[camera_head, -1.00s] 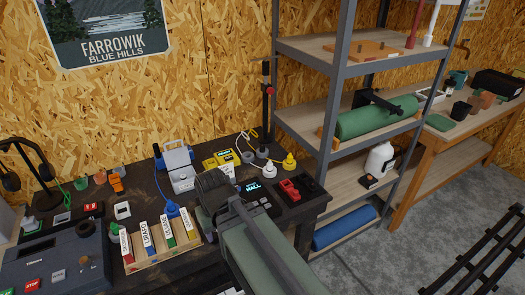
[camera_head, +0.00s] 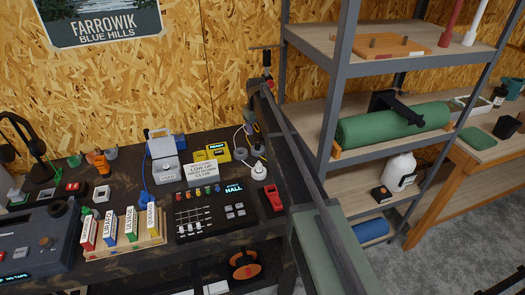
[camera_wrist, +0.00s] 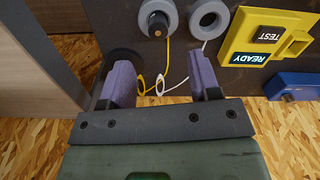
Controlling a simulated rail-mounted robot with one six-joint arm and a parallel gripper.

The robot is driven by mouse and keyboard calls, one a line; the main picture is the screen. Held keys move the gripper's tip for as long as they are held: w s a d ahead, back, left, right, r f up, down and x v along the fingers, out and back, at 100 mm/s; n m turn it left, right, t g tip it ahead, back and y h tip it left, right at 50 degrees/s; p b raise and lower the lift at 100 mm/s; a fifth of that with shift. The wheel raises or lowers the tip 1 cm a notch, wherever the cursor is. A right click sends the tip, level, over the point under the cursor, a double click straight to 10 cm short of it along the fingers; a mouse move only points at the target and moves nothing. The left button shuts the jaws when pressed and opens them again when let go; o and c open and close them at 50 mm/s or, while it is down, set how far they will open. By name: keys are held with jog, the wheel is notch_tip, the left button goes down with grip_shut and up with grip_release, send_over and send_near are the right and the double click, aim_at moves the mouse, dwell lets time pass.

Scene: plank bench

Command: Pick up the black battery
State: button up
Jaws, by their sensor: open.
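A small black block with an orange mark (camera_head: 381,194) lies on a lower shelf in the head view. It may be the black battery, but its kind is too small to tell. My gripper (camera_wrist: 158,78) is open in the wrist view, with two purple fingers apart and nothing held between them. Yellow and white cables show beyond the gap. In the head view my arm reaches to the back right corner of the dark bench, and the gripper is mostly hidden there. The block is well to the right of my arm.
A yellow tester marked READY and TEST (camera_wrist: 268,45) and a grey ring (camera_wrist: 209,20) are close to my fingers. The black control panel (camera_head: 215,215) and red object (camera_head: 272,196) lie on the bench. A white jug (camera_head: 399,171) stands beside the block; shelf uprights (camera_head: 337,80) are close to my arm.

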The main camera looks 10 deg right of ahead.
aim_at(258, 143)
notch_tip(258, 143, down, 9)
jog(key=b, duration=0.7)
jog(key=shift+w+d, duration=0.1)
jog(key=shift+d, duration=0.05)
jog(key=shift+r, duration=0.25)
jog(key=c, duration=1)
jog(key=shift+r, duration=0.1)
